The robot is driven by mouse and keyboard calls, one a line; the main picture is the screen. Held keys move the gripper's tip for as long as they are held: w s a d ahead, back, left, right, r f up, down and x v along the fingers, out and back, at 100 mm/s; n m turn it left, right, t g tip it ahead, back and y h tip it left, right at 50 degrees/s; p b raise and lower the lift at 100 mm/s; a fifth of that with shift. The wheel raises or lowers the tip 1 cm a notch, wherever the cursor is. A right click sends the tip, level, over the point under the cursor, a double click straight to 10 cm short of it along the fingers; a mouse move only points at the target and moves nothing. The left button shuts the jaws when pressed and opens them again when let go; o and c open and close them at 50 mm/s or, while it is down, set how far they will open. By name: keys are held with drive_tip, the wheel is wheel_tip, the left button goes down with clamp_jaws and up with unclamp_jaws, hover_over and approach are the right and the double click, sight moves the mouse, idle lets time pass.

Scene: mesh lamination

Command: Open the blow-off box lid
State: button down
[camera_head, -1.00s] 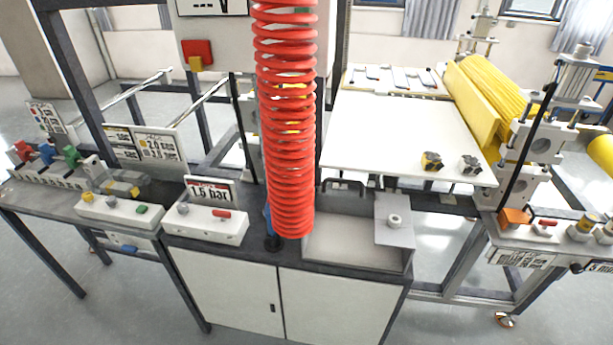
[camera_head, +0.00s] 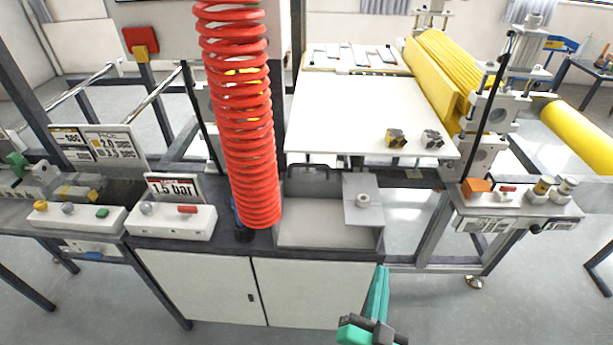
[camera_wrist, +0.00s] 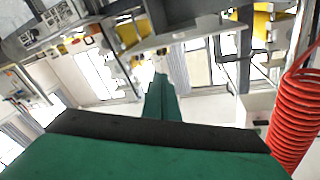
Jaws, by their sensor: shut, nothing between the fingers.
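The blow-off box (camera_head: 305,234) is a pale grey box set in the dark bench top. A grey plate with a round knob, seemingly its lid (camera_head: 362,212), covers its right part. The left part shows an open-looking recess. A dark handle (camera_head: 308,168) stands at its back edge. My gripper (camera_head: 381,268) has green fingers, shut and empty, pointing up at the picture's bottom, in front of the box's right corner. In the wrist view the fingers (camera_wrist: 162,82) lie together and no box can be made out.
A red coiled hose (camera_head: 240,130) hangs just left of the box. A 1.5 bar button panel (camera_head: 170,221) stands further left. Cabinet doors (camera_head: 310,290) are below.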

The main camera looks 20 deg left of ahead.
drive_tip(key=w+a+r+m+h, duration=0.2)
drive_tip(key=w+r+m, duration=0.4)
drive_tip(key=r+m, duration=0.3)
drive_tip(key=w+a+r+m+h, duration=0.1)
drive_tip(key=w+a+r+m, duration=0.3)
drive_tip(key=r+m, duration=0.55)
drive_tip(key=m+g+y, duration=0.5)
drive_tip(key=m+y, duration=0.1)
drive_tip(key=m, duration=0.4)
approach(307, 181)
drive_tip(key=x, duration=0.3)
drive_tip(key=r+x, duration=0.1)
drive_tip(key=x, duration=0.5)
drive_tip(key=shift+w+d+r, duration=0.1)
drive_tip(key=shift+w+r, duration=0.15)
drive_tip(key=shift+w, duration=0.3)
drive_tip(key=shift+a+g, duration=0.25)
drive_tip(key=shift+g, duration=0.05)
